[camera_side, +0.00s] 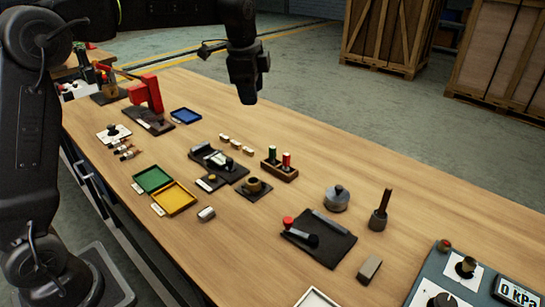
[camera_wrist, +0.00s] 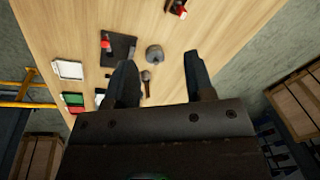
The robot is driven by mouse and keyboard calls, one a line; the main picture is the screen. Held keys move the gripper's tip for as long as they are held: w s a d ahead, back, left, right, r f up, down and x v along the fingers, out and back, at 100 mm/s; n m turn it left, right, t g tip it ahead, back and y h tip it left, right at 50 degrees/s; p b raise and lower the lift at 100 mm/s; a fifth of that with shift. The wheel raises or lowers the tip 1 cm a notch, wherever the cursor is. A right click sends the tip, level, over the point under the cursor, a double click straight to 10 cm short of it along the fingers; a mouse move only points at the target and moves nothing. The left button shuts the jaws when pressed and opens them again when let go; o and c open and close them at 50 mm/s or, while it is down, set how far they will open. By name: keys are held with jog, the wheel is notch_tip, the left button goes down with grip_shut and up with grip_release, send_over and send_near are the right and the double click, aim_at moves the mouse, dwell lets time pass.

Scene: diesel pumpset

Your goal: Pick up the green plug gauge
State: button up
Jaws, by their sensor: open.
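The green plug gauge (camera_side: 272,155) stands upright in a small wooden block (camera_side: 280,171), to the left of a red-topped gauge (camera_side: 287,160), near the middle of the table in the side view. I cannot make it out in the wrist view. My gripper (camera_side: 246,97) hangs above the far side of the table, higher than the gauge and apart from it. In the wrist view my gripper (camera_wrist: 160,62) shows two dark fingers spread apart with nothing between them that it holds.
Small pale blocks (camera_side: 236,144) lie left of the wooden block. A black mat with tools (camera_side: 325,257), a grey round weight (camera_side: 337,199) and a dark handled tool (camera_side: 380,211) stand to the right. Green (camera_side: 152,179) and yellow (camera_side: 174,198) trays lie nearer. The table's far strip is clear.

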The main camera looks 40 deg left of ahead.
jog(key=w+a+f+m+g, duration=0.1)
jog(key=w+f+m, duration=0.2)
jog(key=w+f, duration=0.25)
jog(key=m+g, duration=0.1)
jog(key=m, duration=0.2)
send_over(272, 147)
notch_tip(272, 147, down, 6)
notch_tip(272, 147, down, 14)
jog(key=shift+w+r, duration=0.1)
jog(key=shift+c, duration=0.3)
grip_shut()
